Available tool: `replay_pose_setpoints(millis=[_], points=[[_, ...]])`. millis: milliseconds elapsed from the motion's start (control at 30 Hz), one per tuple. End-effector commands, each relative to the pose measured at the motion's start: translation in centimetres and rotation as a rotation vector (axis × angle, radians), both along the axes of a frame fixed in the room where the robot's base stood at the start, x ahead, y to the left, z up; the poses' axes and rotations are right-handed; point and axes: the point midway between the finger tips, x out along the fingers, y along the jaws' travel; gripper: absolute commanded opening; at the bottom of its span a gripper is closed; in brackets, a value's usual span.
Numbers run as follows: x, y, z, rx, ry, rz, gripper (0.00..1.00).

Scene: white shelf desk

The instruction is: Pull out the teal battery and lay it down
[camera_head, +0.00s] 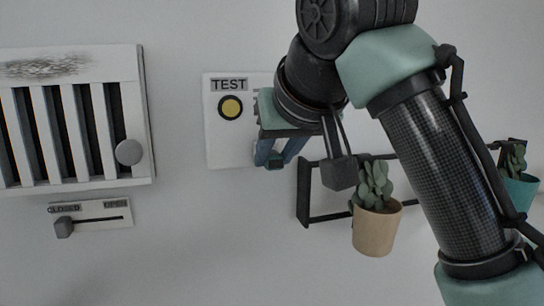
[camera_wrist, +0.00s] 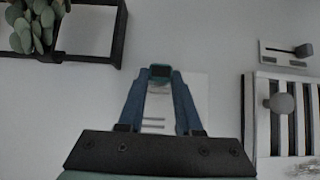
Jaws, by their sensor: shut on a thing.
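My gripper (camera_head: 275,160) is in front of the lower right part of the white TEST panel (camera_head: 228,140). Its blue fingers are shut on the small teal battery (camera_head: 275,163). In the wrist view the battery (camera_wrist: 160,71) sits between the fingertips of my gripper (camera_wrist: 160,76), and only its dark-edged end shows. The panel (camera_wrist: 200,88) lies behind the fingers there. My arm and gripper hide the panel's right part in the head view. I cannot tell whether the battery still touches the panel.
A yellow button (camera_head: 231,107) is on the panel. A slatted vent (camera_head: 140,100) with a round knob and a CLOSED/OPEN slider (camera_head: 90,219) are at left. A black shelf frame (camera_head: 304,190), a potted plant (camera_head: 377,232) and a teal pot (camera_head: 520,190) are at right.

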Motion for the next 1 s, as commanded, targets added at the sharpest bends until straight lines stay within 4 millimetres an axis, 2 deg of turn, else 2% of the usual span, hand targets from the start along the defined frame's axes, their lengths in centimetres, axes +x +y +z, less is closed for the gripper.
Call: replay_pose_setpoints(millis=[567, 1000], points=[[-0.1, 0.0, 0.0, 0.000, -0.001, 0.000, 0.00], [-1.1, -0.3, 0.0, 0.000, -0.001, 0.000, 0.00]])
